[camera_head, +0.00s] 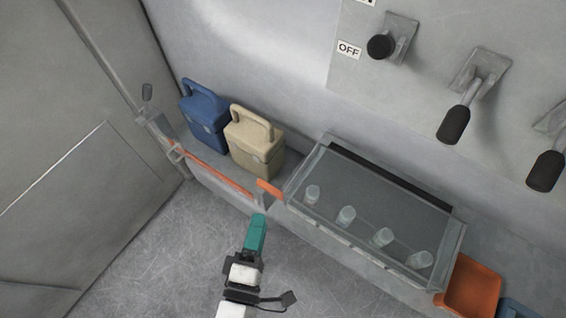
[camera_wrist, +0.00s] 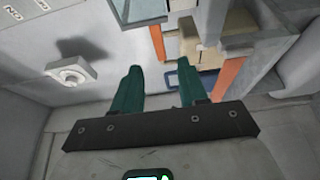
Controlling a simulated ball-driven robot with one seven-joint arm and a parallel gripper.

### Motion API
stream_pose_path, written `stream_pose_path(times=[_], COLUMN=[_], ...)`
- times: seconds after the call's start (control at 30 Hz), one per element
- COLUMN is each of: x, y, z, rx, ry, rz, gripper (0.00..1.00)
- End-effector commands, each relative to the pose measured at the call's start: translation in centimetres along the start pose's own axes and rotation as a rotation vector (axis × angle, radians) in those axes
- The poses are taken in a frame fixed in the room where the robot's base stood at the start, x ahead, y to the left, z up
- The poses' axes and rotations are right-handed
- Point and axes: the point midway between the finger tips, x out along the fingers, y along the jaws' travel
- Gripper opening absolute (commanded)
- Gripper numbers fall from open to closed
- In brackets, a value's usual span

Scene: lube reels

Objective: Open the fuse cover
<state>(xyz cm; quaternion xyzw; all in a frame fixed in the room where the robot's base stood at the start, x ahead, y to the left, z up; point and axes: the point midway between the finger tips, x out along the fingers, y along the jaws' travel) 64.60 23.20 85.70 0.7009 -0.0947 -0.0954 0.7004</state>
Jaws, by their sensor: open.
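The fuse cover (camera_head: 380,190) is a clear, grey-edged lid right of centre in the head view. It appears closed, and several pale round fuses (camera_head: 346,215) show through it. My gripper (camera_head: 259,217) has teal fingers and is to the left of the cover's near left corner, close to an orange tab (camera_head: 269,189). In the head view the gap between the fingers is hard to see. In the wrist view the two fingers (camera_wrist: 160,66) stand apart with nothing between them. I cannot tell whether they touch the tab.
A blue canister (camera_head: 205,122) and a tan canister (camera_head: 256,143) stand on the ledge left of the cover. An orange bin (camera_head: 470,287) is to its right. Levers with black grips (camera_head: 454,124) jut from the wall above. The floor below the ledge is clear.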

Motion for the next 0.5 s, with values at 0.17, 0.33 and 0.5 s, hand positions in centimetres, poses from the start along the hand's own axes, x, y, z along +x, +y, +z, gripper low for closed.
stream_pose_path(times=[0.17, 0.33, 0.5], x=[0.7, 3.1, 6.3], y=[0.1, 0.2, 0.2], z=[0.0, 0.0, 0.0], rx=[0.000, -0.001, -0.001], ry=[0.000, -0.003, -0.003], rz=[0.001, 0.001, 0.001], gripper=[0.43, 0.43, 0.43])
